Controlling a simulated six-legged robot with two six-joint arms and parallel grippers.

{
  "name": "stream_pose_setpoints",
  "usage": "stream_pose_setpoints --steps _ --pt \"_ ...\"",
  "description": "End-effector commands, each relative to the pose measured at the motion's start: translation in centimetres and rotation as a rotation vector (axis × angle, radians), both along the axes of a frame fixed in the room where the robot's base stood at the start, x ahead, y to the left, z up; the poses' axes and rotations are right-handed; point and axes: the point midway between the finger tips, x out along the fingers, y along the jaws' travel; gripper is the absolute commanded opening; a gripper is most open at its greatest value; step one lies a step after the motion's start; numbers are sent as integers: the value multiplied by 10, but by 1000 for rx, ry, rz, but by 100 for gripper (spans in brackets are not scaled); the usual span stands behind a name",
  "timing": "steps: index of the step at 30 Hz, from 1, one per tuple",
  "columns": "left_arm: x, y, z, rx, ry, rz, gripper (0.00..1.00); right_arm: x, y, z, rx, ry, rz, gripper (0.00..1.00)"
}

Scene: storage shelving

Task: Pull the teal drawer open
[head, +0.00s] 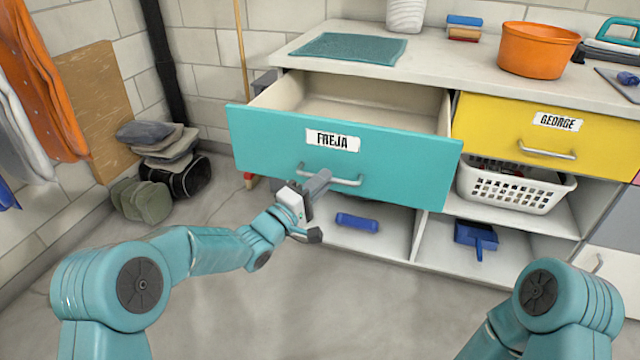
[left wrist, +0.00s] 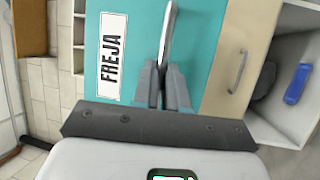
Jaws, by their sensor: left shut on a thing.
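The teal drawer (head: 400,165) carries a FREJA label and stands pulled out from the cabinet, its empty-looking inside showing from above. Its silver bar handle (head: 345,181) runs across the lower front. My left gripper (head: 316,184) is at the left part of this handle, shut on it. In the left wrist view the fingers (left wrist: 162,85) close around the handle (left wrist: 170,35) in front of the teal face (left wrist: 140,50). My right gripper is not in view; only part of my right arm shows at the lower right.
A yellow drawer (head: 540,128) labelled GEORGE is closed to the right. A white basket (head: 515,190), a blue dustpan (head: 476,236) and a blue roll (head: 357,222) sit on the shelves below. Stacked bags (head: 165,150) stand at the left wall. The floor in front is clear.

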Motion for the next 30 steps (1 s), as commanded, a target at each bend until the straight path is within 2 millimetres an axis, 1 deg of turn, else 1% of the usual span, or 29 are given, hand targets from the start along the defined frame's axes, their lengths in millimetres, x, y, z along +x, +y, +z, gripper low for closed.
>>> stream_pose_setpoints --steps 1,2,3,4,13,17,20,24,30 --pt "1 1 0 -1 -1 3 0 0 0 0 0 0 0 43" --pt "1 1 0 -1 -1 3 16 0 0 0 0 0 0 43" --pt "1 1 0 -1 -1 3 29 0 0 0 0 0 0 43" --pt "1 1 0 -1 -1 2 38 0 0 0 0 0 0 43" --pt "-1 1 0 0 1 1 38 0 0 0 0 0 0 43" --pt "-9 9 -1 0 3 1 38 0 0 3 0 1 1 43" --pt "-24 22 -4 0 4 3 38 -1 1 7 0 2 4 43" --pt "-52 47 -11 0 5 5 38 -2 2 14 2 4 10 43" --pt "-90 80 -21 -1 5 5 38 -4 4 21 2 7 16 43"
